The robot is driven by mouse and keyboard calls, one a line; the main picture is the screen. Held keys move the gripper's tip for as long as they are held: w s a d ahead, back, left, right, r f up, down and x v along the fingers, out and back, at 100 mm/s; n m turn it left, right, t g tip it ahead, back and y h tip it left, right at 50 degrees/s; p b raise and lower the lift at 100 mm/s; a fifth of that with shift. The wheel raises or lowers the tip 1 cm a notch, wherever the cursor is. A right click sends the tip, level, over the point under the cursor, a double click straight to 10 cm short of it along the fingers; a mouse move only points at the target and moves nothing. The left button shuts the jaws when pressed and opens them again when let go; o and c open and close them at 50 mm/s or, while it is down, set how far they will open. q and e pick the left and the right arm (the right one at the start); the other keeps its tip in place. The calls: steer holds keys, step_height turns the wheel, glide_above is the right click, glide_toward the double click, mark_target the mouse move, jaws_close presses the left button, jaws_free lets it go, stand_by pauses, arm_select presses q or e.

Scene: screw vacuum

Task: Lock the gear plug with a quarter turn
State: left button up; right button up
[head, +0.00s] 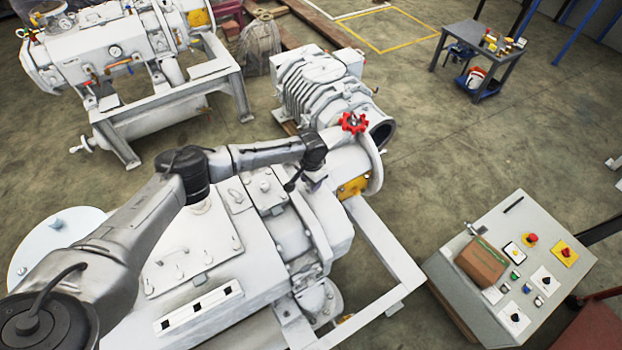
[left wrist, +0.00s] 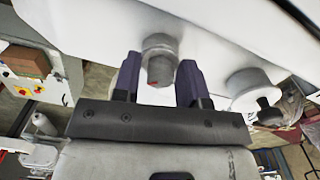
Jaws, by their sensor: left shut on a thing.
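The gear plug (left wrist: 160,68) is a short grey ribbed cylinder on the white machine housing, in the left wrist view. A small reddish mark shows near its lower end. My left gripper (left wrist: 159,80) has its two dark fingers on either side of the plug and is shut on it. In the head view my left gripper (head: 298,181) is at the far part of the white pump (head: 190,250); the plug cannot be made out there. The plug's turn angle is hard to tell. My right gripper is not in view.
A second similar fitting (left wrist: 250,88) sits on the housing to the right in the left wrist view. A red handwheel (head: 353,123) stands beyond my gripper. A control console (head: 470,297) with a brown box (head: 480,262) stands at right. Open floor lies between console and tool table (head: 480,42).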

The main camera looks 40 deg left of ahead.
arm_select(q)
steer(key=shift+f, duration=0.1)
steer(key=o, duration=1)
steer(key=shift+o, duration=0.2)
step_height(320, 180, up, 14)
steer(key=p, duration=0.2)
steer(key=shift+c, duration=0.5)
